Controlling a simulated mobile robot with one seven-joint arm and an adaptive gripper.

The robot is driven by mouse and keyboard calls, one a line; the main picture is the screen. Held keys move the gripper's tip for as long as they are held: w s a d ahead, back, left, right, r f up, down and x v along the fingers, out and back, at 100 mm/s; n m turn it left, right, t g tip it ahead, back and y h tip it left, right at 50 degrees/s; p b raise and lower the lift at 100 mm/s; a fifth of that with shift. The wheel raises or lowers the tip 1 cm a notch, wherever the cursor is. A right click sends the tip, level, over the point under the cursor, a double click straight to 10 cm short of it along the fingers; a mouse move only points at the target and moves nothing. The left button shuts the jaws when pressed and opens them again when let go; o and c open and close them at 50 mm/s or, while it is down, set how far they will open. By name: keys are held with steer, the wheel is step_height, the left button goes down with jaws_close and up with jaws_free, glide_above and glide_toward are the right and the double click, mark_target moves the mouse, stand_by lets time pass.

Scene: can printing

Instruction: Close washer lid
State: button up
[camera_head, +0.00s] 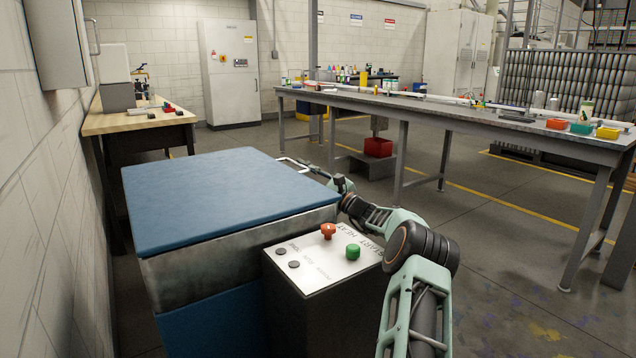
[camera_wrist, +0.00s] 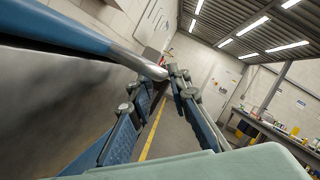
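The washer's blue lid (camera_head: 225,195) lies about level on top of the metal washer body (camera_head: 215,262) in the head view. I cannot tell whether it is fully seated. A pale handle bar (camera_head: 293,161) sticks out at its far right side. My gripper (camera_head: 318,172) is beside that handle, small and partly hidden. In the wrist view, the lid's blue edge (camera_wrist: 65,28) and a silver bar (camera_wrist: 140,62) run toward the fingertips of my gripper (camera_wrist: 168,80). The fingers are apart, with floor showing between them. Whether they touch the bar is unclear.
A long grey table (camera_head: 470,116) is at the right. The wall is close on the left.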

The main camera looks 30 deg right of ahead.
steer(key=v, duration=1)
steer(key=shift+s, duration=0.2)
steer(key=shift+d+f, duration=0.15)
steer(key=shift+f, duration=0.05)
